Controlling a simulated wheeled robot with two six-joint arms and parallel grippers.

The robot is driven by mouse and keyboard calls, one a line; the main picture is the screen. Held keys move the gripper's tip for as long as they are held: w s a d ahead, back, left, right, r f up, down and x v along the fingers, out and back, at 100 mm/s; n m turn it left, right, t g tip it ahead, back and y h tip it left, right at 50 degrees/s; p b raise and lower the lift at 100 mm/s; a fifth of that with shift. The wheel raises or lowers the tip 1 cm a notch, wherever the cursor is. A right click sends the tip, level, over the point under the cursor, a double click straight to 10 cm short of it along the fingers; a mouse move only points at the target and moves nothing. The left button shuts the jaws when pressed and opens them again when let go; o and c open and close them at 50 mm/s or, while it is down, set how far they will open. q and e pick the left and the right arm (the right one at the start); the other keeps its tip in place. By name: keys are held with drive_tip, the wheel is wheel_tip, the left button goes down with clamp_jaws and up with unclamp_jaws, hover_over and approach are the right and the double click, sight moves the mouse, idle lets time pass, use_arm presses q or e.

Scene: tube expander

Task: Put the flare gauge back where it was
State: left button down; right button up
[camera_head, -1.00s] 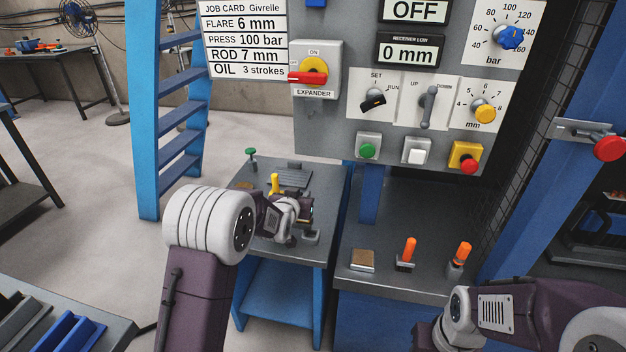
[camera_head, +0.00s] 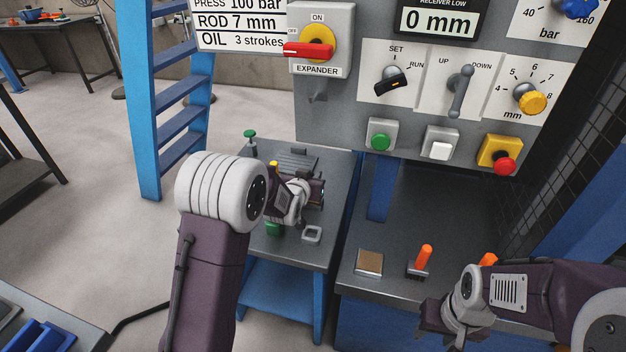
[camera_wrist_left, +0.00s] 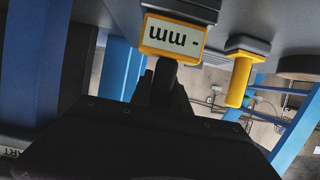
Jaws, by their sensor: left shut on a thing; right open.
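In the left wrist view the flare gauge (camera_wrist_left: 172,40) is a yellow-framed block with a pale display reading "- mm", upside down in the picture. My left gripper (camera_wrist_left: 164,82) is shut on it; the dark fingers hide part of it. In the head view my left gripper (camera_head: 303,194) is over the small side table (camera_head: 335,215), and the gauge is mostly hidden there. I cannot tell whether the gauge touches the table. My right gripper (camera_head: 440,318) is open and empty at the front edge of the bench under the panel.
A grey square holder (camera_head: 312,234) and a green piece (camera_head: 273,229) lie in front of my left gripper. A yellow-handled tool (camera_wrist_left: 240,80) stands close by. The control panel (camera_head: 340,110) rises behind.

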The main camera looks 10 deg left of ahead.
use_arm(q)
drive_tip(key=shift+s+r, duration=0.1)
drive_tip(key=shift+s, duration=0.25)
drive_tip(key=c, duration=1.3)
unclamp_jaws()
drive_tip(key=shift+w+f, duration=0.1)
drive_tip(key=shift+f, duration=0.1)
drive_tip(key=shift+o, duration=0.2)
drive_tip(key=shift+r, duration=0.15)
drive_tip(key=shift+r, duration=0.35)
drive_tip(key=p+v, duration=0.1)
drive_tip(key=v, duration=1.1)
drive_tip(key=shift+f+p, duration=0.2)
drive_tip(key=shift+p, duration=0.1)
